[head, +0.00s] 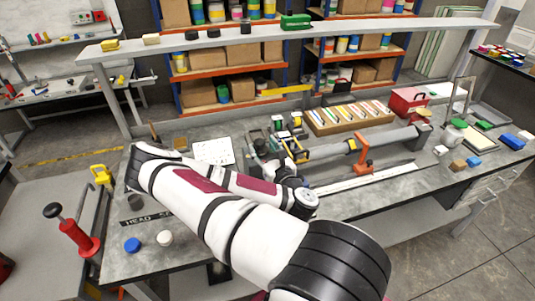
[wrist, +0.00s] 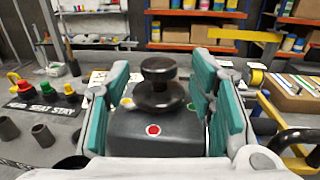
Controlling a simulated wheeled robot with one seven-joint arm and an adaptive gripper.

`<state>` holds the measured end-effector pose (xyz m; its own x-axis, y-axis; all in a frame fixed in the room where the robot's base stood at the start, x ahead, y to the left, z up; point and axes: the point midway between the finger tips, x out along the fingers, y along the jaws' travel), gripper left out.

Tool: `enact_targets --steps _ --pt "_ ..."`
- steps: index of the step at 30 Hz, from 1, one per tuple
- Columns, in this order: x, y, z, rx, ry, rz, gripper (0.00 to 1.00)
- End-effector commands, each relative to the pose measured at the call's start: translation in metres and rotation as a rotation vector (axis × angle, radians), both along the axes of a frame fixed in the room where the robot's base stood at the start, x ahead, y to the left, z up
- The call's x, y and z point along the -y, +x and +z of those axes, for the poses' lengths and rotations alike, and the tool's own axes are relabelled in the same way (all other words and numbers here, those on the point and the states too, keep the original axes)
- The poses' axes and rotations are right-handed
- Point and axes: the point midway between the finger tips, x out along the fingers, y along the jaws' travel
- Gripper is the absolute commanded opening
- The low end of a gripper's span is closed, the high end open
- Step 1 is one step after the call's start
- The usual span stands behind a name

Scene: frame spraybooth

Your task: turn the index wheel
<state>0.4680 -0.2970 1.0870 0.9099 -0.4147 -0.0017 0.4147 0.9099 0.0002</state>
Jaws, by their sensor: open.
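A black wheel (wrist: 158,95) with a round knob on top stands on a dark box in the wrist view. The box top (wrist: 150,138) bears a red dot in front, with a yellow dot at the wheel's left and a green one at its right. My gripper (wrist: 161,74) has teal pads and is open. Its pads stand left and right of the wheel, with a visible gap on each side; I cannot tell their exact height against the knob. In the head view my own arm hides most of the gripper and the wheel is not clear.
A lettered plate (wrist: 42,108) with coloured knobs lies left of the box, near dark cups (wrist: 42,134). On the right are a yellow-and-black tool (wrist: 256,77) and a wooden tray (head: 350,117) of coloured strips. A long grey tube (head: 375,145) with an orange clamp lies across the bench.

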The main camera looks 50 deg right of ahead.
Motion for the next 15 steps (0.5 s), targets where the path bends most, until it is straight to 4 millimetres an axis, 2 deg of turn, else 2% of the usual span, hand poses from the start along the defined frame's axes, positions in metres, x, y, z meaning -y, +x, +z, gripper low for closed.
enact_targets --steps 15 --pt "-0.017 -0.037 0.001 0.001 -0.004 0.003 0.5"
